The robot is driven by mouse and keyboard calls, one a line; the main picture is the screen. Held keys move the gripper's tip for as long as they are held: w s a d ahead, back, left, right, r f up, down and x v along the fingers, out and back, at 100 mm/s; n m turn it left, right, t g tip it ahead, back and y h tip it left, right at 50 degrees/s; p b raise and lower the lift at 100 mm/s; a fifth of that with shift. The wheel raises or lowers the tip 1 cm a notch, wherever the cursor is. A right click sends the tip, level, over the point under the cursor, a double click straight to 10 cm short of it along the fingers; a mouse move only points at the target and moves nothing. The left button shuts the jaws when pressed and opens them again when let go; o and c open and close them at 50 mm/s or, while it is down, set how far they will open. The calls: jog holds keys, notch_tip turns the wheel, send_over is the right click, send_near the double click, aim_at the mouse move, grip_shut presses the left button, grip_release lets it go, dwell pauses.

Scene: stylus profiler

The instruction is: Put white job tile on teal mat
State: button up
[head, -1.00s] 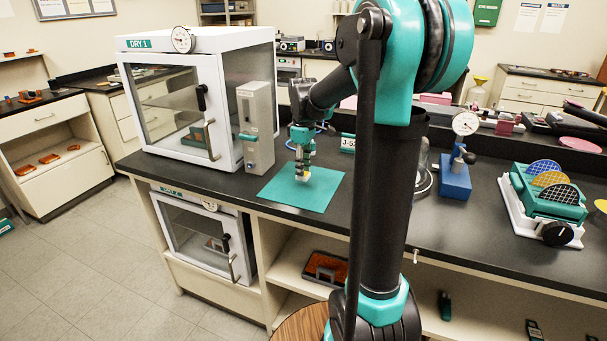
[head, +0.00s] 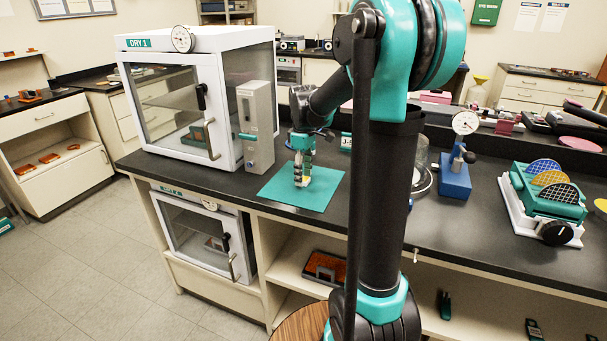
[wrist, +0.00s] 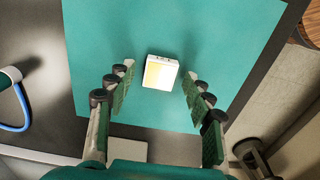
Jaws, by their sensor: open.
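The white job tile (wrist: 160,73) lies on the teal mat (wrist: 215,40) in the wrist view, with a yellowish patch on its top. My gripper (wrist: 157,88) is open, with one finger on each side of the tile and a gap to it on both sides. In the head view my gripper (head: 301,182) points down over the middle of the teal mat (head: 325,192). There the fingers mostly hide the tile, and only a small pale bit shows at their tips.
The white DRY 1 cabinet (head: 215,100) and a grey upright unit (head: 256,125) stand left of the mat. A blue gauge stand (head: 455,182) and a teal rack of discs (head: 545,195) stand to the right. The bench's front edge is close to the mat.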

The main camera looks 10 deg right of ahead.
aim_at(304, 179)
notch_tip(304, 179, up, 12)
jog(key=shift+r, duration=0.15)
dwell(0.4)
jog(key=shift+s, duration=0.1)
